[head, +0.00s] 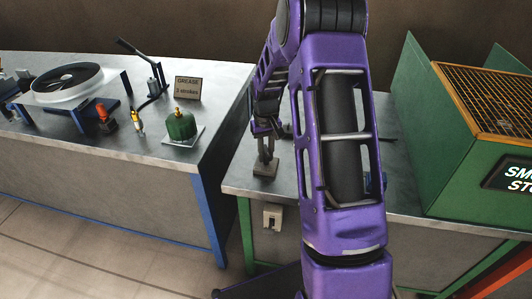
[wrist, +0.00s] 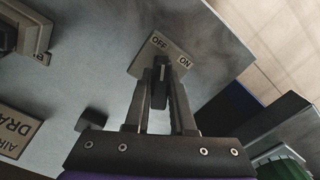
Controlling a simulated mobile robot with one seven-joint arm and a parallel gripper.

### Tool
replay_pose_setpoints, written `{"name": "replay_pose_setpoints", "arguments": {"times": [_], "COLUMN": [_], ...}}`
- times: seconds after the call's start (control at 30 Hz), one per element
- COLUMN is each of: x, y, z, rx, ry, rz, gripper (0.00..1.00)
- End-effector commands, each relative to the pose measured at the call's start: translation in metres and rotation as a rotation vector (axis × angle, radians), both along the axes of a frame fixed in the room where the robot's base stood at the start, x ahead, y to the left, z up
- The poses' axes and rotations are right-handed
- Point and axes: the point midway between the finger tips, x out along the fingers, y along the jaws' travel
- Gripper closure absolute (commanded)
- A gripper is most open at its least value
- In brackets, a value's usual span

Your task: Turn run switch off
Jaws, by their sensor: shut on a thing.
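My gripper (wrist: 160,75) is shut on the lever, one finger on each side. I cannot tell clearly which way the lever leans. In the head view my gripper (head: 265,138) reaches down over the switch base (head: 265,168), near the left edge of the right bench. My purple arm hides part of that bench.
The left bench (head: 165,140) holds a green canister (head: 181,125), a GREASE sign (head: 188,88) and a white round bowl (head: 68,84). A small box (head: 272,218) is on the right bench's front. A green machine (head: 445,130) stands at right. An AIR DRA... plate (wrist: 15,130) lies left.

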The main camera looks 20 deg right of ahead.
Motion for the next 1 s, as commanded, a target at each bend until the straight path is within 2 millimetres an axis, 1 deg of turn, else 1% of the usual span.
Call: {"name": "replay_pose_setpoints", "arguments": {"times": [0.17, 0.2, 0.33, 0.37, 0.6, 0.73, 0.87, 1.0], "x": [0.000, 0.000, 0.000, 0.000, 0.000, 0.001, 0.001, 0.001], "y": [0.000, 0.000, 0.000, 0.000, 0.000, 0.000, 0.000, 0.000], "z": [0.001, 0.001, 0.000, 0.000, 0.000, 0.007, 0.028, 0.061], "rx": [-0.001, -0.001, -0.001, -0.001, -0.001, -0.001, -0.002, -0.001], "ry": [-0.002, -0.002, -0.001, -0.001, -0.001, -0.003, -0.005, -0.005], "rz": [0.002, 0.002, 0.001, 0.001, 0.000, 0.000, 0.000, -0.001], "gripper": [1.00, 0.72, 0.49, 0.47, 0.47, 0.47, 0.47, 0.47]}}
